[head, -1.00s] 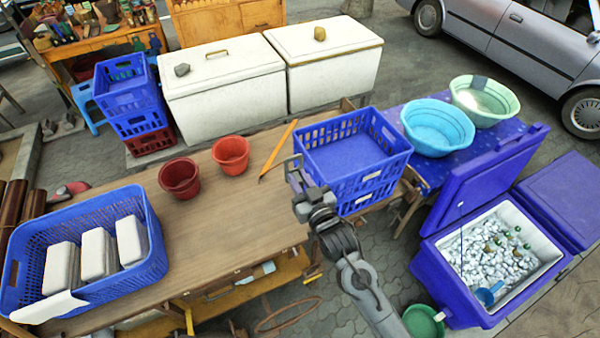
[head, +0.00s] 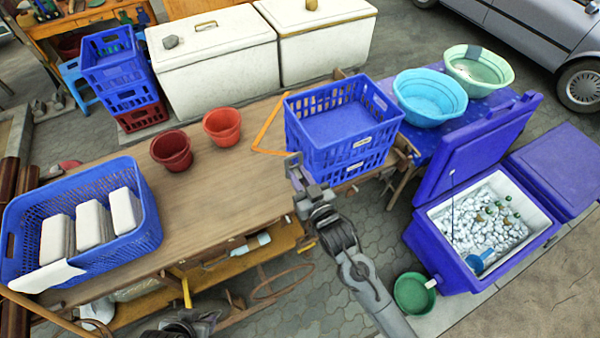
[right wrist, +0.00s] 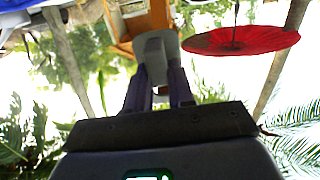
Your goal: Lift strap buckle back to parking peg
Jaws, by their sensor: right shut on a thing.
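An orange strap (head: 268,125) shows beside the blue crate at the right end of the wooden table. It slants down, bends, and its lower part runs right towards my right gripper (head: 294,164). The right gripper is by the crate's near left corner, at the table's right end. In the right wrist view, its dark fingers are shut on a grey piece, which looks like the buckle (right wrist: 155,52). In the head view the buckle is too small to make out. I cannot pick out the parking peg. My left gripper is not clearly visible.
The blue crate (head: 350,160) stands close behind the right gripper. Two red pots (head: 222,127) and a blue basket (head: 150,225) with white blocks are on the table (head: 215,195). An open purple cooler (head: 440,245) stands at right. The table's middle is clear.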

